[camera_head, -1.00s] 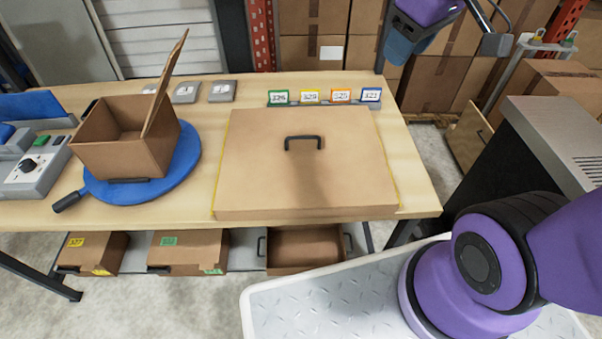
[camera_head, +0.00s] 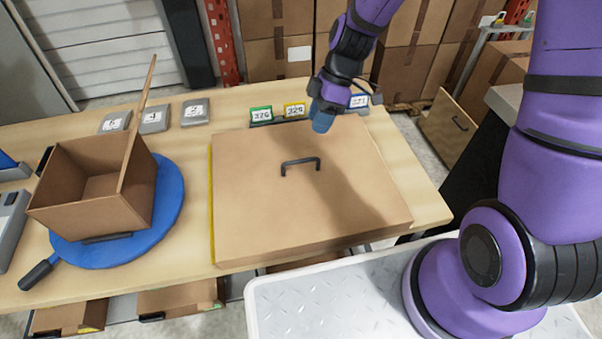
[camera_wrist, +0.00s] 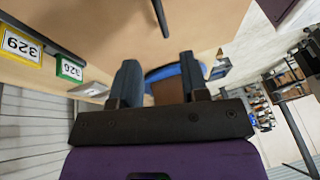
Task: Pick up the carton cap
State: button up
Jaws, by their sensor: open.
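The carton cap (camera_head: 250,195) is a large flat brown cardboard lid with a black arched handle (camera_head: 300,163) on top. It lies on the wooden table in the head view; part of it also shows at the top of the wrist view (camera_wrist: 120,22). My gripper (camera_head: 322,118) hangs above the far edge of the cap, behind and slightly right of the handle, apart from it. In the wrist view its two dark fingers (camera_wrist: 157,80) are spread with nothing between them.
An open brown box (camera_head: 75,205) with a raised flap stands on a blue round turntable (camera_head: 172,205) at left. Numbered tags (camera_head: 261,114) line the table's back edge, close to my gripper. Grey numbered plates (camera_head: 195,112) lie left of them. Drawers (camera_head: 180,299) sit below the table.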

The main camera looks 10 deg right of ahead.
aim_at(300, 161)
jog(key=shift+n, duration=0.3)
jog(key=x, duration=1.2)
jog(key=shift+s+a, duration=0.15)
jog(key=shift+a, duration=0.2)
grip_shut()
